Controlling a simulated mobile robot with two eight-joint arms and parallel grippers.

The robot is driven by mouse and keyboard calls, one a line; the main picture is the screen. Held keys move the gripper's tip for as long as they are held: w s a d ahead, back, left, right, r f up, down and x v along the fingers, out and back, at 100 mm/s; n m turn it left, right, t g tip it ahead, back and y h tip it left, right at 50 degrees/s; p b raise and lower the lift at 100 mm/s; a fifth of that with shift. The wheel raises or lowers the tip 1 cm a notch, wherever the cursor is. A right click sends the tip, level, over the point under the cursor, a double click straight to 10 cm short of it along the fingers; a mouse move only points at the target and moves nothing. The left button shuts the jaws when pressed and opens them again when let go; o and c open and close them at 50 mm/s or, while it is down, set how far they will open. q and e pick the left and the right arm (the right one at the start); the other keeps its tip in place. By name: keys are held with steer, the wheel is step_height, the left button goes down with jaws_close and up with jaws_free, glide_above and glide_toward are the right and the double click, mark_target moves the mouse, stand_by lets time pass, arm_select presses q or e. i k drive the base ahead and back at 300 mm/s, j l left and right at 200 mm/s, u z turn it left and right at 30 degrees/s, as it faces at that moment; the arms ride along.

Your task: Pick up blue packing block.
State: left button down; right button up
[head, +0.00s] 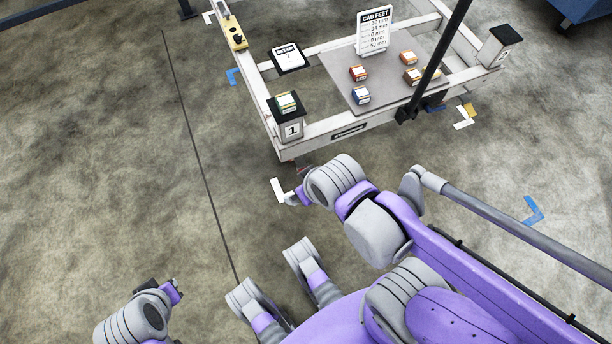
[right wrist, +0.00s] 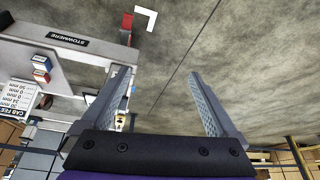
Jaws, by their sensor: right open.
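The blue packing block (head: 361,96), with a pale label on top, sits on the grey deck of the trolley (head: 345,82), near its front beam. In the right wrist view the scene is upside down and the blue block (right wrist: 41,63) shows at the left, outside the fingers. My right gripper (head: 291,198) is low in front of the trolley's front left corner, apart from the block. Its two fingers (right wrist: 160,100) are spread with nothing between them. My left gripper (head: 165,288) is at the lower left over bare floor; its fingers are too unclear to read.
A yellow-green block (head: 287,102) sits on corner post 1 (head: 291,129). A dark upright bar (head: 430,70) crosses the trolley's right side. The floor at left is clear.

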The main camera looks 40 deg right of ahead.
mark_target(361, 94)
steer(key=z, duration=1.75)
steer(key=u, duration=0.65)
steer(key=l+u, duration=0.2)
steer(key=u, duration=0.15)
steer(key=k+l+u, duration=0.1)
steer(key=u, duration=0.25)
steer(key=k+l+u, duration=0.1)
steer(key=u, duration=0.25)
steer(key=k+l, duration=0.25)
steer(key=l, duration=0.15)
steer(key=k+l, duration=0.3)
steer(key=l, duration=0.15)
